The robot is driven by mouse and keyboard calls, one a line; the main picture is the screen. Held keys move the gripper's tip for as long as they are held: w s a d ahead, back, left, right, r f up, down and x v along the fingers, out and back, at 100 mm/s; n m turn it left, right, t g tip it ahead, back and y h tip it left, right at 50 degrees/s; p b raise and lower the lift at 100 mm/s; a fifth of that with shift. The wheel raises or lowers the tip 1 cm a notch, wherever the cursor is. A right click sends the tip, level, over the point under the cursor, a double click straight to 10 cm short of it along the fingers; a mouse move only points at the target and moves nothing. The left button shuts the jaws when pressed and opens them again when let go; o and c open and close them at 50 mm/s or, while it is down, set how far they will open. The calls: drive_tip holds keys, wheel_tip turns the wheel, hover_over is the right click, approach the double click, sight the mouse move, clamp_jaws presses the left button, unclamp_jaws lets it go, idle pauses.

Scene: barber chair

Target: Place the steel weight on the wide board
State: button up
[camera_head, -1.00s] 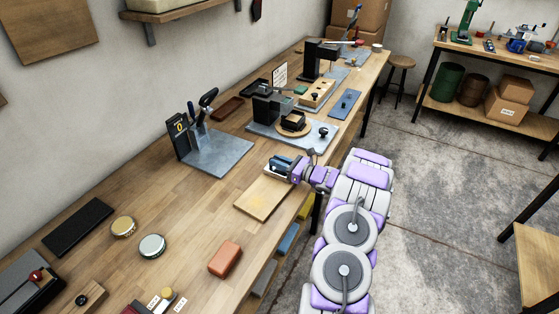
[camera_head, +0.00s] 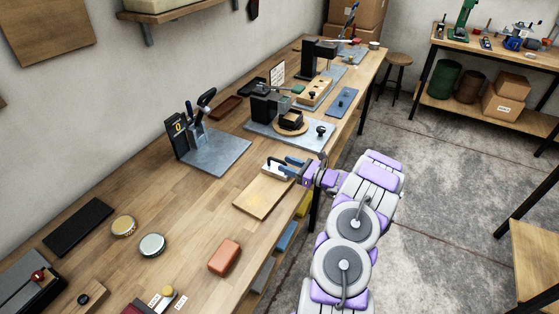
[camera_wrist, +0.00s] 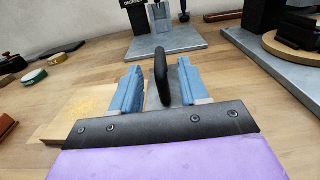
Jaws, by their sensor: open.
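The steel weight (camera_head: 273,168) stands at the far end of the pale wide board (camera_head: 258,200), partly hidden by my gripper. In the wrist view, its dark upright handle (camera_wrist: 161,72) shows between my blue fingers, with gaps at both sides. Its grey body is mostly hidden, so I cannot tell exactly how it rests. My gripper (camera_head: 289,164) is open around the handle and appears not to touch it. The board also shows at the left of the wrist view (camera_wrist: 88,112).
A grey metal plate with an upright fixture (camera_head: 215,152) stands behind the board. Another plate (camera_head: 268,132) carries a black device and a round wooden piece. An orange block (camera_head: 225,256) and two round tins (camera_head: 152,245) lie nearer.

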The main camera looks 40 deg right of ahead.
drive_tip(key=p+v, duration=0.1)
drive_tip(key=v, duration=0.6)
drive_tip(key=w+a+r+n+g+y, duration=0.2)
drive_tip(key=a+r+n+g+y, duration=0.35)
drive_tip(key=a, duration=0.75)
drive_tip(key=w+a+r+n+g+y, duration=0.25)
drive_tip(key=a+r+n, duration=0.45)
drive_tip(key=a, duration=0.5)
drive_tip(key=s+a+r+n+g+h, duration=0.1)
drive_tip(key=s+a+r+n+g, duration=0.15)
drive_tip(key=a, duration=0.35)
drive_tip(key=s+a+r+n+g, duration=0.2)
drive_tip(key=s+a+r+g, duration=0.1)
drive_tip(key=a, duration=0.3)
drive_tip(key=s+a+r+n+g+h, duration=0.1)
drive_tip(key=s+a+n+g+h, duration=0.3)
drive_tip(key=s, duration=0.4)
drive_tip(key=s+a+r+n+g+h, duration=0.2)
drive_tip(key=s+a+n+h, duration=0.15)
drive_tip(key=s+a, duration=0.4)
drive_tip(key=s+d+n+h, duration=0.3)
drive_tip(key=s, duration=0.4)
drive_tip(key=s+d+n+t+h, duration=0.1)
drive_tip(key=s+d+n+h, duration=0.2)
drive_tip(key=s, duration=0.5)
drive_tip(key=shift+d+f+n, duration=0.15)
drive_tip(key=shift+d+n, duration=0.4)
drive_tip(key=shift+d, duration=0.2)
